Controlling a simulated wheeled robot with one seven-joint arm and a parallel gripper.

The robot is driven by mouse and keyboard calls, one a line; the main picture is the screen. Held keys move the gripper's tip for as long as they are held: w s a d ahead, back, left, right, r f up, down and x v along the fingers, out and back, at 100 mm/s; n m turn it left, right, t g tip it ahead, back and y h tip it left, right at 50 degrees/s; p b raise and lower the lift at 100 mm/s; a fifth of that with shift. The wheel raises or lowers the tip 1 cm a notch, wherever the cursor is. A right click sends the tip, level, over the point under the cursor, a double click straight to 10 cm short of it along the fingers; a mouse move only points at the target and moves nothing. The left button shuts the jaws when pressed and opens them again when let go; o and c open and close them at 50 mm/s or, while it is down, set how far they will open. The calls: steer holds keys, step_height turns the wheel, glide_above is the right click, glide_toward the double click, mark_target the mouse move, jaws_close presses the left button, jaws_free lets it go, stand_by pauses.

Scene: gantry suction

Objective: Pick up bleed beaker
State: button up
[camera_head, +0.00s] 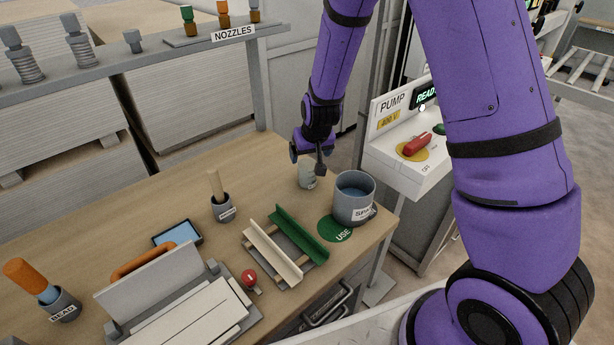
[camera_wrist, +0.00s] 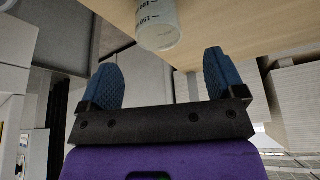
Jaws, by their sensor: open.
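The bleed beaker appears to be the small pale, translucent beaker (camera_head: 307,178) near the far edge of the wooden bench. In the wrist view the beaker (camera_wrist: 158,24) shows dark graduation marks and sits beyond the fingertips, roughly centred between them. My gripper (camera_head: 309,160) is just above and in front of it in the head view, hiding part of its top. In the wrist view my gripper (camera_wrist: 162,72) is open, its two blue ridged fingers apart with nothing between them.
A grey pot (camera_head: 353,205) with a partly hidden label stands close right of the beaker. A green "USE" disc (camera_head: 338,230) and a rack with green and cream bars (camera_head: 273,250) lie nearer. A grey cup (camera_head: 222,209) with a stick stands left. The pump box (camera_head: 400,160) is right.

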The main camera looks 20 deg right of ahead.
mark_target(308, 162)
steer(key=shift+x, duration=3.1)
steer(key=shift+w+d, duration=0.1)
steer(key=shift+w, duration=0.05)
steer(key=shift+r, duration=0.1)
steer(key=c, duration=1.3)
